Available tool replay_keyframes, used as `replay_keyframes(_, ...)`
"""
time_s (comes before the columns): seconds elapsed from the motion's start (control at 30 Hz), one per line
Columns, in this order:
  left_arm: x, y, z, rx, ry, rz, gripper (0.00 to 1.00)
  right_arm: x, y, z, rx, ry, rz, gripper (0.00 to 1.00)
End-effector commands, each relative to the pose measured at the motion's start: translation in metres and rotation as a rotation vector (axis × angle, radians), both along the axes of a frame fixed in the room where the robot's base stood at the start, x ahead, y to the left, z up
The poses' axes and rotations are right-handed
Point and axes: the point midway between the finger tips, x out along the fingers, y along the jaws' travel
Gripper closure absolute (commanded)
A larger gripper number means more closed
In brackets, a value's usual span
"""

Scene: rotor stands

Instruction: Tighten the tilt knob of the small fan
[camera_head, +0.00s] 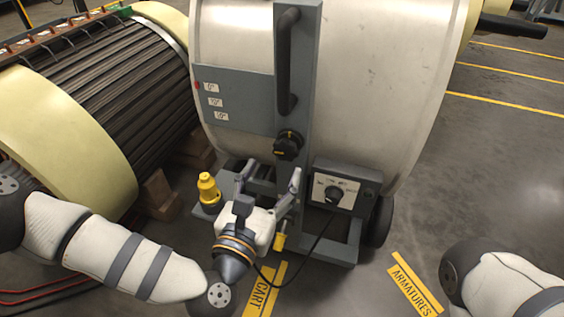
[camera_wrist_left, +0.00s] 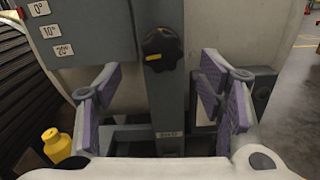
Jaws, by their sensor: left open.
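The fan's big pale drum (camera_head: 380,85) hangs on a grey upright (camera_head: 303,100) with a black handle. The black tilt knob (camera_head: 288,145) sits on the upright below the handle; it has a yellow mark and also shows in the left wrist view (camera_wrist_left: 161,49). My left gripper (camera_head: 270,178) is open and empty, below and in front of the knob. In the left wrist view its purple-padded fingers (camera_wrist_left: 160,95) stand wide apart on either side of the upright, with the knob between and above them, untouched. My right gripper is out of view.
A tilt scale plate (camera_head: 240,100) reads 0°, 10° and 20°. A control box (camera_head: 345,188) with another black knob sits right of the upright. A yellow-topped part (camera_head: 208,188) stands left of my gripper. A ribbed rotor (camera_head: 100,90) fills the left. Open floor lies right.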

Motion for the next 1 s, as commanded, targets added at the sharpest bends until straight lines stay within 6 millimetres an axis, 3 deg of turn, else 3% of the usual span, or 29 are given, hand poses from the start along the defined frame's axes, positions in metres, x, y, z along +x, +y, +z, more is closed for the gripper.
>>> replay_keyframes(0.1,0.030,-0.010,-0.003,0.002,0.000,-0.002,0.38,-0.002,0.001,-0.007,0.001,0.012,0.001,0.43)
replay_keyframes(0.3,0.064,-0.022,-0.004,0.004,0.004,-0.003,0.38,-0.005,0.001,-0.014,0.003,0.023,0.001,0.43)
replay_keyframes(0.67,0.074,-0.025,-0.002,0.004,0.006,-0.003,0.38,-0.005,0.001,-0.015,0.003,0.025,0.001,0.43)
replay_keyframes(0.9,0.074,-0.025,-0.002,0.004,0.006,-0.003,0.86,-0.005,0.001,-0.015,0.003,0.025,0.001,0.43)
replay_keyframes(1.0,0.074,-0.025,-0.002,0.005,0.006,-0.003,0.86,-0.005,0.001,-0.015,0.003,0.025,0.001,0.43)
